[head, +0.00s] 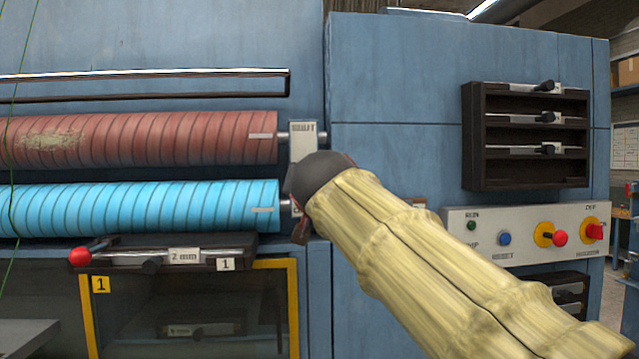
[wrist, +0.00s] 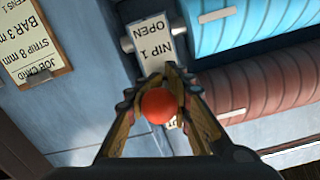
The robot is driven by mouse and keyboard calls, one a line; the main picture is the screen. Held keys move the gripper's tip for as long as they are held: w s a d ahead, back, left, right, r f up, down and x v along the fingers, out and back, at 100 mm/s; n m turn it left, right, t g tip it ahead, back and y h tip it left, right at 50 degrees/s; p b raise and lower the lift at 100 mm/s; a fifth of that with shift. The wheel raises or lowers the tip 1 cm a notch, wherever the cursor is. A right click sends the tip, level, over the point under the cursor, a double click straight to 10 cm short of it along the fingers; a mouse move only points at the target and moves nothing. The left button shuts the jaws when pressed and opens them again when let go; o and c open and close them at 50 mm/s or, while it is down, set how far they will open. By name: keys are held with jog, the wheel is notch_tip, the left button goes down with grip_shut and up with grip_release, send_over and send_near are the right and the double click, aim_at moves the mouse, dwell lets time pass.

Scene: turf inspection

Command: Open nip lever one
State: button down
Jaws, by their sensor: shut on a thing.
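My gripper (wrist: 172,82) is closed around a red ball knob (wrist: 159,106) in the wrist view, one finger on each side of it. The knob is in front of a white plate (wrist: 151,40) that reads "NIP 1 OPEN", upside down there. The lever's shaft is hidden behind the knob and fingers. In the head view the pale plate (head: 303,139) stands at the right ends of the rollers. My gripper (head: 318,180) shows there as a dark shape just below it, and my arm hides the knob.
A red-brown roller (head: 140,140) with a pale worn patch lies above a blue roller (head: 150,207). A red-knobbed bar (head: 165,254) marked "2 mm" sits below. A control panel (head: 525,233) and a dark rack (head: 474,135) are at right. A clipboard (wrist: 33,50) hangs left in the wrist view.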

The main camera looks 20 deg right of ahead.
jog(key=shift+w+d+f, duration=0.1)
jog(key=shift+d+f, duration=0.15)
jog(key=c, duration=2.1)
grip_release()
jog(key=shift+o, duration=1.4)
jog(key=shift+w+d, duration=0.1)
jog(key=shift+d, duration=0.2)
jog(key=shift+o, duration=1.4)
jog(key=shift+a+r, duration=0.1)
jog(key=shift+r, duration=0.05)
jog(key=shift+a, duration=0.1)
jog(key=shift+s+a+r, duration=0.1)
jog(key=shift+s, duration=0.3)
jog(key=v, duration=1.1)
jog(key=shift+s+d+r, duration=0.2)
jog(key=shift+s, duration=0.1)
jog(key=shift+c, duration=0.2)
